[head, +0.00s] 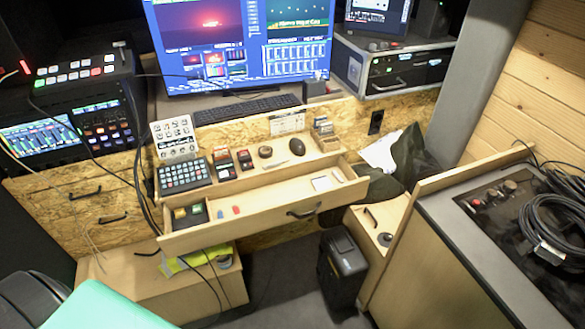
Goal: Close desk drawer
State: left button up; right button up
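The desk drawer (262,222) is a light wooden box below the desk top, pulled out toward me. Its front panel carries a dark bar handle (304,212) right of the middle. Inside it I see a small black tray (189,217) with green and yellow pieces at the left, small blue and red items near it, and white cards (326,183) at the right. Neither of my grippers shows in the head view.
A black bin (342,268) stands on the floor below the drawer's right end. A wooden box (160,283) sits below its left end, with cables hanging in front. A grey-topped counter (480,250) with coiled cables is at right. Dark floor is clear between box and bin.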

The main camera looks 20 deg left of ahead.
aim_at(272, 200)
jog(key=u, duration=0.9)
